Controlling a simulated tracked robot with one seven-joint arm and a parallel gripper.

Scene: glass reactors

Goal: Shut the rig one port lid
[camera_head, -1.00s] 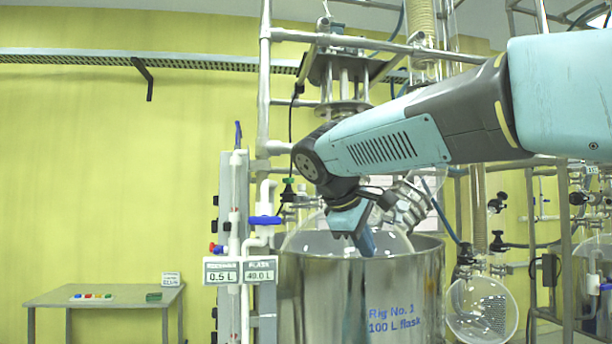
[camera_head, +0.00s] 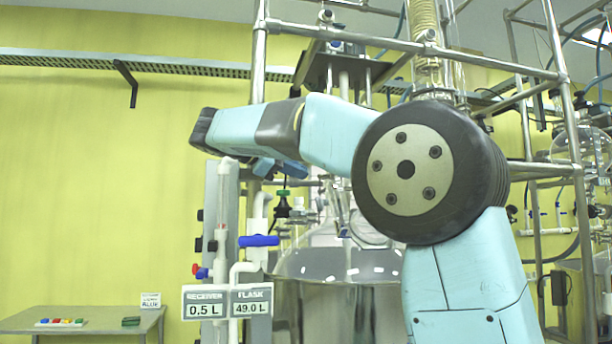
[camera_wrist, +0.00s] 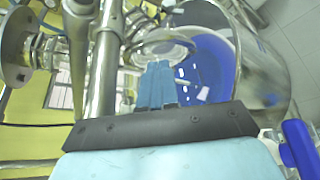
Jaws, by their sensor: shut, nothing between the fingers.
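The rig one flask is a clear glass dome (camera_head: 325,262) in a steel jacket (camera_head: 315,312) at the lower middle of the head view, partly behind my arm. In the wrist view the steel jacket (camera_wrist: 273,75) curves on the right, with blue (camera_wrist: 213,62) showing through the flask. A round port rim (camera_wrist: 165,50) shows just beyond my fingers. I cannot make out the lid or its angle clearly. My gripper (camera_head: 280,170) is above and left of the flask in the head view. Its blue fingers (camera_wrist: 157,85) are together and empty in the wrist view, overlapping the port area.
Steel frame pipes (camera_head: 258,110) stand around the rig. Left of the flask are a blue-handled valve (camera_head: 258,240) and receiver and flask readouts (camera_head: 227,302). A low table (camera_head: 90,320) with small coloured pieces stands far left. Open wall space lies between it and the rig.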

